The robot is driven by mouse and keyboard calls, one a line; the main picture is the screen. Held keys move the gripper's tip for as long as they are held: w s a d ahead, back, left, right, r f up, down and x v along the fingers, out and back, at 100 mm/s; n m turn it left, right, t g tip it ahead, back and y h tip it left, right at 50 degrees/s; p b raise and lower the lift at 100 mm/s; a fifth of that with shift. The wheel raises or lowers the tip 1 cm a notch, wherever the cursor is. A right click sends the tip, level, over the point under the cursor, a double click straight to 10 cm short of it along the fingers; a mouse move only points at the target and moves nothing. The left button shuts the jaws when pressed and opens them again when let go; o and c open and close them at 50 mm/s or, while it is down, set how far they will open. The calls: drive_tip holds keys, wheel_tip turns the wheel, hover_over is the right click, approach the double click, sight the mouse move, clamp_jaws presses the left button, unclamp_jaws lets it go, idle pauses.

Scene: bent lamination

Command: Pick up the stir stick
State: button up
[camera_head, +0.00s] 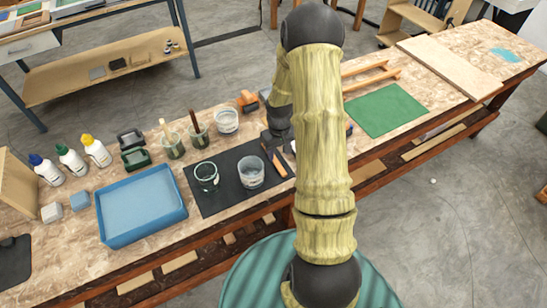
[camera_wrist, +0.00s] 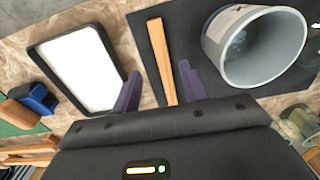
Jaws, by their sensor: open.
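The stir stick (camera_wrist: 161,55) is a flat, light brown wooden strip lying on the black mat (camera_wrist: 188,22) in the wrist view. It also shows in the head view (camera_head: 280,165), at the mat's right end. My gripper (camera_wrist: 159,80) is open, its two purple fingers apart on either side of the stick's near end. The stick lies between them and is not gripped; whether a finger touches it I cannot tell. The stick's near end is hidden behind the gripper body. In the head view my arm hides most of the gripper.
A grey-white cup (camera_wrist: 255,45) stands close right of the stick. A black-rimmed tray with a white inside (camera_wrist: 80,68) lies left. A glass jar (camera_head: 206,175), a blue tray (camera_head: 140,203), brush jars (camera_head: 198,136) and glue bottles (camera_head: 97,152) share the bench.

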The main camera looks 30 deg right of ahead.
sight(279, 165)
drive_tip(key=f, duration=0.1)
drive_tip(key=f+p, duration=0.1)
drive_tip(key=f, duration=0.2)
drive_tip(key=shift+s+a+f+p, duration=0.15)
drive_tip(key=shift+s+f+p, duration=0.1)
drive_tip(key=shift+s+p, duration=0.05)
drive_tip(key=shift+f, duration=0.35)
clamp_jaws()
